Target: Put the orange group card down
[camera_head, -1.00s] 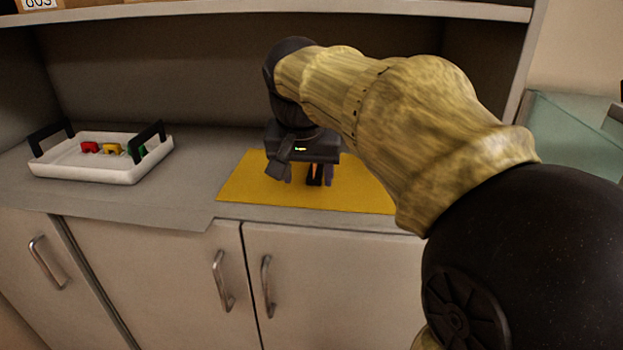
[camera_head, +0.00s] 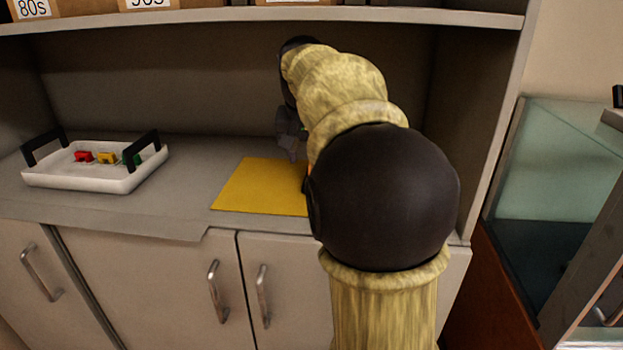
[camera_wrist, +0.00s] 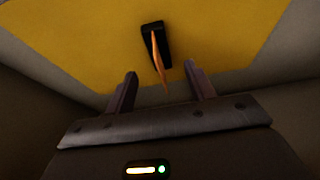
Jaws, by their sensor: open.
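The orange group card (camera_wrist: 159,62) shows in the wrist view as a thin orange strip, seen nearly edge-on, with a black block (camera_wrist: 150,30) at its far end. Both are over the yellow mat (camera_wrist: 70,45). My gripper (camera_wrist: 160,70) is open. Its fingers are apart, with the near end of the card in the gap between them in the picture; I see no finger touching it.
A white tray (camera_head: 75,178) with black handles stands on the counter at left, holding a red piece (camera_head: 83,157), a yellow piece (camera_head: 107,158) and a green piece (camera_head: 134,159). A shelf (camera_head: 230,15) with boxes runs above. A glass case (camera_head: 560,160) stands at right.

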